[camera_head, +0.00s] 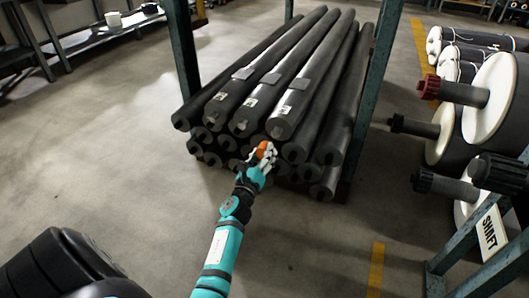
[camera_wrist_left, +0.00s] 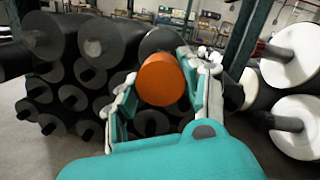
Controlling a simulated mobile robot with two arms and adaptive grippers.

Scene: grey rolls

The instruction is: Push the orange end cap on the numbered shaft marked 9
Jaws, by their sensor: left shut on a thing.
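My left gripper (camera_head: 264,154) is shut on the orange end cap (camera_head: 262,149), in front of the stacked dark rolls. In the left wrist view the orange end cap (camera_wrist_left: 161,80) sits between the two fingers of the left gripper (camera_wrist_left: 165,85). The dark rolls (camera_head: 295,90) lie in a stack with their ends facing me. White labels (camera_head: 250,102) lie on some of the top rolls; I cannot read a 9 on any. Whether the cap touches a shaft end is hidden. My right gripper is not in view.
Green rack posts (camera_head: 181,50) stand on both sides of the stack. The floor left of the stack is clear.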

